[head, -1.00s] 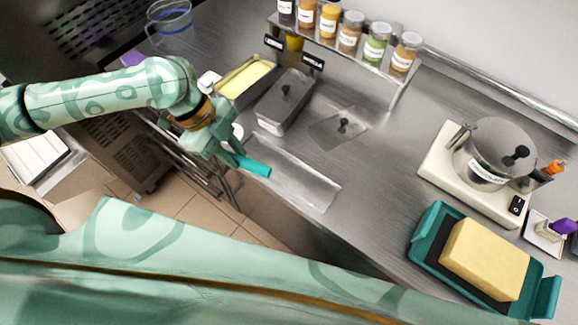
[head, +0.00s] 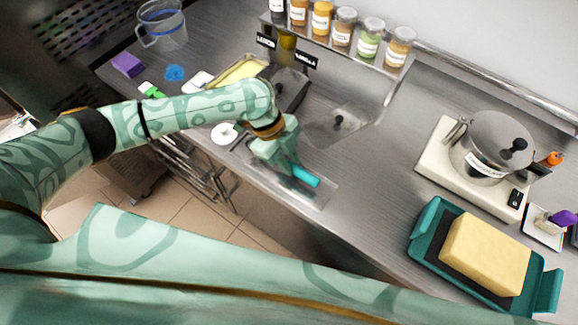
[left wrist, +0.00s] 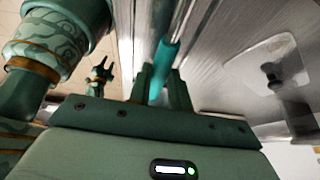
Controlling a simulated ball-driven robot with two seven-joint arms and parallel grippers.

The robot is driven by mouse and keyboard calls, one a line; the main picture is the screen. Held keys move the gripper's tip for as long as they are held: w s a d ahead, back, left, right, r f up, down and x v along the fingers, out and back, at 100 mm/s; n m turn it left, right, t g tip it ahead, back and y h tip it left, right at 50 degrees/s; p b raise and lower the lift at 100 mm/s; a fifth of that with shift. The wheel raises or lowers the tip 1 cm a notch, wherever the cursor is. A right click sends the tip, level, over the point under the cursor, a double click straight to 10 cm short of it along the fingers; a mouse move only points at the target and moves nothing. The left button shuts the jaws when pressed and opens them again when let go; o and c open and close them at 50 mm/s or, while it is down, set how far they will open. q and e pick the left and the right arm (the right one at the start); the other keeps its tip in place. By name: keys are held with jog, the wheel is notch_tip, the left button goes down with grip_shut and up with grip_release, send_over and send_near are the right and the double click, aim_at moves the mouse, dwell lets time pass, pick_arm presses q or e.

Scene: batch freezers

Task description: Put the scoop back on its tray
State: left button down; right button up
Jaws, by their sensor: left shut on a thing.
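My left gripper (head: 290,168) is shut on the scoop's teal handle (head: 305,176). The handle points to the right and towards the counter's front edge, over the shallow metal tray (head: 306,197). My gripper and arm hide part of the tray. I cannot tell whether the scoop touches the tray. In the left wrist view the teal handle (left wrist: 165,58) lies between the two fingers, with a grey metal part beyond it. A small gripper with parted fingers, my right one (left wrist: 100,75), shows there against the floor; it is not in the head view.
Behind the tray are a lidded well (head: 338,123) and a bottle rack (head: 330,45). To the right stand a pot on a white base (head: 440,170) and a teal tray with a yellow block (head: 485,255). The counter between is clear.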

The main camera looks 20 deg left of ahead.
pick_arm(q)
jog(key=shift+f, duration=1.55)
jog(key=shift+f, duration=0.1)
jog(key=c, duration=1.3)
grip_release()
jog(key=p+v, duration=0.1)
jog(key=v, duration=1.1)
jog(key=shift+p, duration=0.3)
